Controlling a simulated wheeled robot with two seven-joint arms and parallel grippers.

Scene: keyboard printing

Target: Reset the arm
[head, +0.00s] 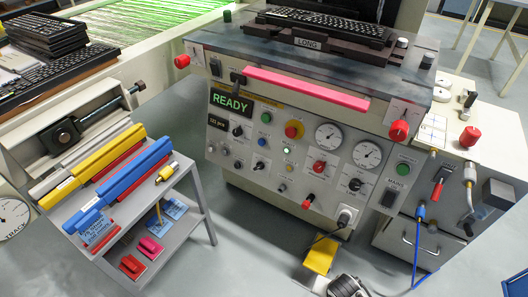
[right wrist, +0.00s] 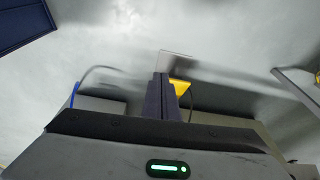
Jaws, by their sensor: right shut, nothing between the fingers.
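My right gripper (right wrist: 160,78) shows in the right wrist view, its two dark fingers together and empty. Behind its tips are blurred grey floor and a yellow piece that looks like the yellow pedal (head: 320,257) of the head view. A dark keyboard (head: 327,25) lies on top, in a fixture marked LONG.
A grey cart (head: 205,215) at the left holds yellow, blue and red bars. Stacked keyboards (head: 45,35) sit at the upper left. A side unit (head: 480,160) with a red knob and blue hose stands at the right. Floor between cart and machine is clear.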

